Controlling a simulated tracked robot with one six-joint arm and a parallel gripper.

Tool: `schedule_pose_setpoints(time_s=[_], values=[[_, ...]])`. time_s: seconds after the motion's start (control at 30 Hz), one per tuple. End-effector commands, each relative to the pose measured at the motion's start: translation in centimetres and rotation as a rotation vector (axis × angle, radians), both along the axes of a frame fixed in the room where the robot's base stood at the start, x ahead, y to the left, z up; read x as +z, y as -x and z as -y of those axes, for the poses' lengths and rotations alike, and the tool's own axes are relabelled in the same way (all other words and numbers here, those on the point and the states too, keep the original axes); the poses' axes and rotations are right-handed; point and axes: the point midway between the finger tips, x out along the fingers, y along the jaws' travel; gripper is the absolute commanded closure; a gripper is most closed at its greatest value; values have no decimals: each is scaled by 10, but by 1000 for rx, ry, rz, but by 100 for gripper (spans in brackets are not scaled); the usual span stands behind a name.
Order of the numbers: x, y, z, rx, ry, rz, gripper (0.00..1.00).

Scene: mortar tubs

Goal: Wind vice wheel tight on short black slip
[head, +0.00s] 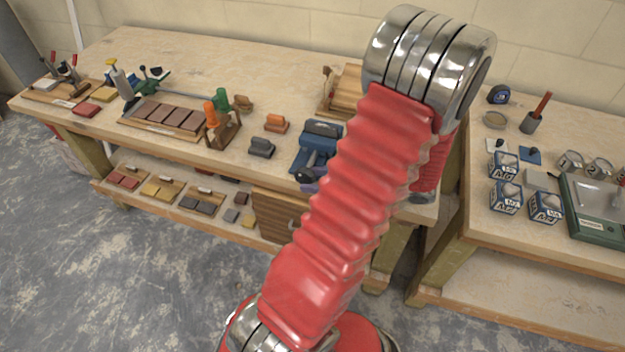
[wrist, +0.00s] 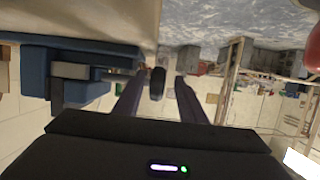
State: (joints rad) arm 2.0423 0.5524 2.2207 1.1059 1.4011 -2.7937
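The blue vice (head: 318,146) stands at the front edge of the bench, partly behind my arm. Its black wheel (head: 306,175) faces out over the edge. In the wrist view, which is turned over, the vice (wrist: 35,75) is at the left and the wheel (wrist: 157,83) is seen edge-on. My gripper (wrist: 158,92) is open, with one finger on each side of the wheel and gaps showing; whether it touches is unclear. In the head view my arm hides most of the gripper. A dark piece (wrist: 57,95) shows at the vice jaws; I cannot tell if it is the short black slip.
Left of the vice are a dark grey block (head: 261,147), an orange block (head: 276,123) and a rack with orange and green handles (head: 222,130). Sorted slips lie on the lower shelf (head: 165,190).

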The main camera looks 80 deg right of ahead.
Motion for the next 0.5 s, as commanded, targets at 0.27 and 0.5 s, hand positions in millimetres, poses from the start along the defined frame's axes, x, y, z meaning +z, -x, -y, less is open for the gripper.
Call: schedule_pose_setpoints(time_s=[0.27, 0.5], values=[[13, 41, -3, -3, 2, -1, 63], [26, 81, -7, -3, 1, -1, 63]])
